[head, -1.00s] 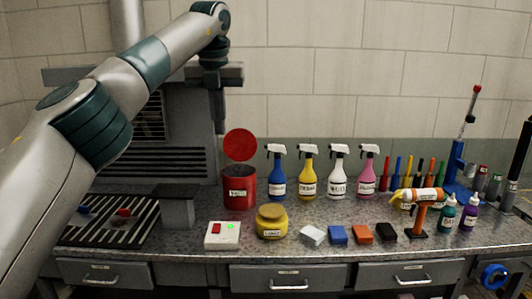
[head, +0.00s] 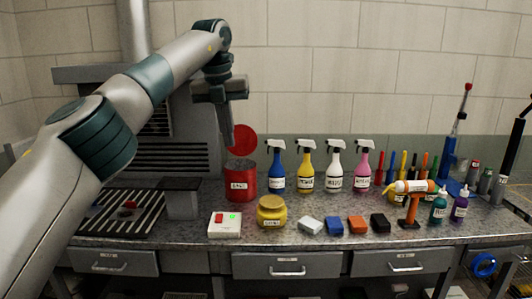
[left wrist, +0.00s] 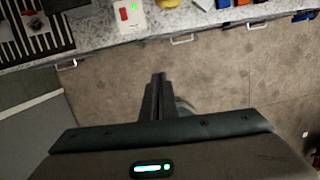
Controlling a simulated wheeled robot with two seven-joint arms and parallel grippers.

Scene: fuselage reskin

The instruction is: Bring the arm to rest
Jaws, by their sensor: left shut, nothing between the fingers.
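My left arm reaches in from the left in the head view. Its gripper (head: 228,135) points down in the air, its tip overlapping the red disc-shaped lid of the red can in the picture. In the left wrist view the two fingers (left wrist: 158,80) are together with nothing between them. Below them there is only floor, in front of the bench edge. My right gripper is not in either view.
The metal bench (head: 290,238) holds a red can (head: 240,182), a yellow jar (head: 271,212), a switch box (head: 224,224), several spray bottles (head: 306,170), coloured blocks (head: 334,226) and an orange-topped tool (head: 411,208). A striped grate (head: 122,212) lies at left. Drawers line the front.

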